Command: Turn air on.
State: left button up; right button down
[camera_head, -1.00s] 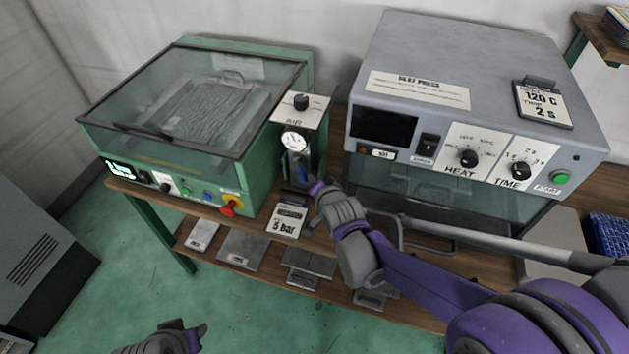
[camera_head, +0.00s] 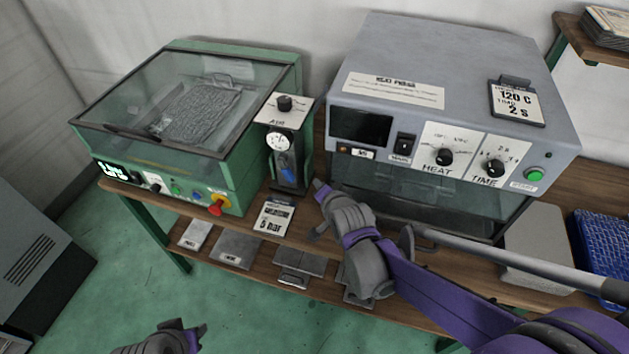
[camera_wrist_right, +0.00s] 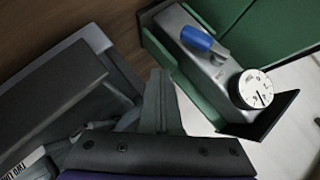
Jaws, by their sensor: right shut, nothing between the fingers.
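The air unit is a narrow post with a black AIR knob (camera_head: 284,103) on its top plate, a round white gauge (camera_head: 278,142) and a blue lever (camera_head: 287,173) below it. In the right wrist view the blue lever (camera_wrist_right: 197,38) and the gauge (camera_wrist_right: 254,90) show clearly; the needle is too small to read. My right gripper (camera_head: 318,186) is shut and empty, just right of the blue lever and apart from it. Its fingers (camera_wrist_right: 163,95) also show in the wrist view. My left gripper (camera_head: 196,333) is at the bottom left, partly cut off, away from the unit.
A "5 bar" card (camera_head: 273,217) stands in front of the air unit. The green machine (camera_head: 240,180) with a clear lid stands left. The grey press (camera_head: 450,70) stands close on the right, behind my right arm. A blue basket (camera_head: 600,250) is at the far right.

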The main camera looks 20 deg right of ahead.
pick_arm(q)
jog(key=shift+w+a+r+p, duration=0.25)
jog(key=shift+a+r+p, duration=0.05)
jog(key=shift+a+p, duration=0.05)
pick_arm(e)
jog(key=s+r, duration=0.1)
jog(key=s, duration=0.6)
jog(key=shift+d+r, duration=0.3)
jog(key=shift+r, duration=0.1)
pick_arm(q)
notch_tip(320, 180, up, 6)
jog(key=w+p, duration=0.1)
jog(key=p, duration=0.4)
jog(key=shift+w+r, duration=0.15)
jog(key=shift+w, duration=0.05)
pick_arm(e)
jog(key=s+r+n+g, duration=0.2)
jog(key=s+n+g, duration=0.4)
jog(key=s+n, duration=0.4)
jog(key=s, duration=0.6)
jog(key=shift+s+a+n+g, duration=0.2)
jog(key=shift+s+n+g, duration=0.1)
jog(key=shift+s, duration=0.1)
jog(key=c, duration=1.6)
grip_release()
